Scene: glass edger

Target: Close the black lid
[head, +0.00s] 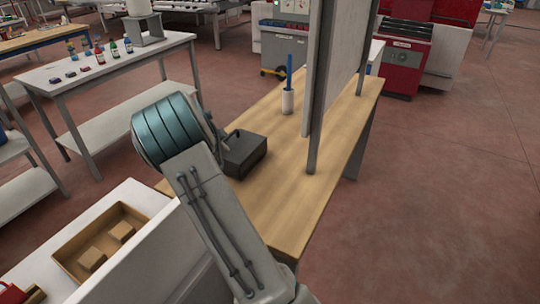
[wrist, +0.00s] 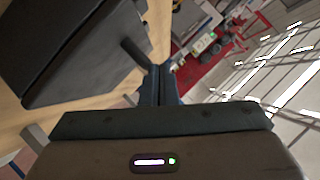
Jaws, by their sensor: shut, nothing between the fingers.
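A black box (head: 250,160) stands on the wooden table, just right of my arm in the head view. Its dark top is the black lid (head: 243,146). The lid fills the upper left of the wrist view (wrist: 70,45), with a short dark bar (wrist: 133,52) sticking out from its edge. I cannot tell whether a gap is left under the lid. My gripper (wrist: 161,72) is shut and empty, beside the box and close to the bar, apparently not touching it. In the head view my arm hides most of the gripper and the box's left side.
The wooden table (head: 285,205) is clear in front of the box. A white holder with a blue stick (head: 287,100) stands behind. A large upright panel (head: 335,65) on grey posts rises at the right. A wooden tray (head: 85,240) with blocks is at the lower left.

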